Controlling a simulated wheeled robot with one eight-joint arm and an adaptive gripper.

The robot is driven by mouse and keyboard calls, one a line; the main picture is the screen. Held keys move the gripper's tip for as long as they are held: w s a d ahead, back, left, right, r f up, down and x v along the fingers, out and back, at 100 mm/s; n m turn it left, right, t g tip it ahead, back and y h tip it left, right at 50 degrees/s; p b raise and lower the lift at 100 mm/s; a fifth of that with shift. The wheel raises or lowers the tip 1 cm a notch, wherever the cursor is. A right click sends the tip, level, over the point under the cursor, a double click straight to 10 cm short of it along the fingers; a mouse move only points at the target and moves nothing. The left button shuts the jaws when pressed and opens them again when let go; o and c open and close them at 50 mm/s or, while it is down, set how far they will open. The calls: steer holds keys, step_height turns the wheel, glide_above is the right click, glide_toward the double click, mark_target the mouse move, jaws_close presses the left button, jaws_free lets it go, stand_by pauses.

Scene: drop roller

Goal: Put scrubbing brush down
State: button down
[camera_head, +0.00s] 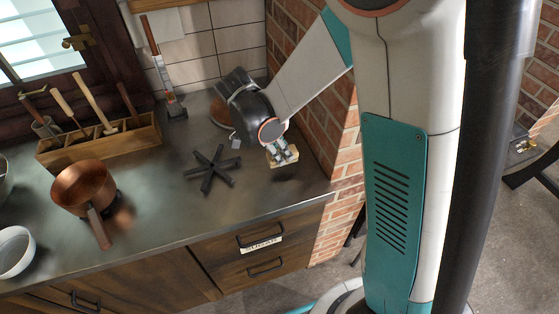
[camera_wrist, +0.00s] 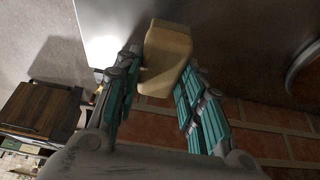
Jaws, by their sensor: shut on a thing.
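The scrubbing brush (camera_head: 289,158) is a pale wooden block at the right end of the counter (camera_head: 165,215), near the brick wall. My gripper (camera_head: 277,150) is shut on it. A dark shadow lies on the counter below the brush, and it looks held a little above the surface. In the wrist view the brush (camera_wrist: 167,62) is a beige block with rounded edges between the two teal-padded fingers (camera_wrist: 158,85). Its bristles cannot be made out in either view.
A black star-shaped trivet (camera_head: 211,169) lies left of my gripper. A copper pot (camera_head: 84,190), a wooden tool box (camera_head: 100,143) and a white bowl (camera_head: 14,250) stand farther left. The brick wall (camera_head: 318,110) closes the right side.

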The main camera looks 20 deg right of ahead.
steer(key=shift+f+b, duration=0.7)
steer(key=shift+f, duration=1.45)
steer(key=shift+f, duration=0.2)
steer(key=c, duration=1.1)
jaws_free()
steer(key=shift+o, duration=0.2)
steer(key=shift+r, duration=0.2)
steer(key=p+v, duration=0.3)
steer(key=v, duration=0.9)
steer(key=shift+p, duration=0.35)
